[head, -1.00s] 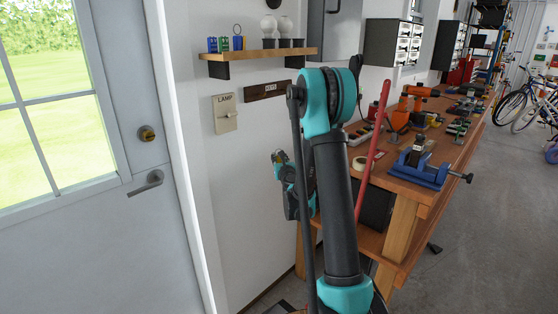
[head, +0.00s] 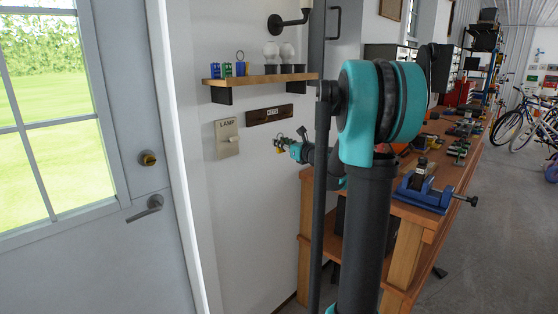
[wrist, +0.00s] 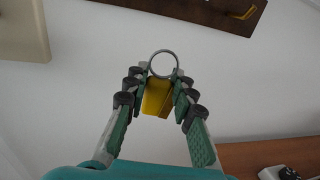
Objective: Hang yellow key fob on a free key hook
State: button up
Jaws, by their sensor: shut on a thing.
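The yellow key fob (wrist: 157,96) with its metal ring (wrist: 163,64) is held between the fingertips of my gripper (wrist: 159,88), ring pointing up in the wrist view. In the head view, my gripper (head: 288,148) shows with a bit of the yellow fob (head: 279,151). The dark wooden key rack (head: 270,115) is on the white wall, above and a little left of my gripper. The rack (wrist: 200,11) also crosses the top of the wrist view, with one brass-coloured hook (wrist: 243,14) visible. The ring is apart from the rack. My arm does not hide the rack in the head view.
A lamp switch plate (head: 227,138) is left of the rack. A wooden shelf (head: 258,79) above holds small blue and green items and bulbs. The workbench (head: 410,213) with a blue vise (head: 424,195) stands right. A door (head: 90,230) is at left.

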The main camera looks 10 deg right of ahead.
jog(key=s+r+n+g+y, duration=0.2)
jog(key=s+r+y, duration=0.1)
jog(key=s+r, duration=0.4)
jog(key=shift+d+x, duration=0.2)
jog(key=shift+x, duration=4.45)
jog(key=shift+w+a+f, duration=0.4)
jog(key=shift+w+f, duration=0.1)
jog(key=shift+w, duration=0.2)
jog(key=o, duration=1.1)
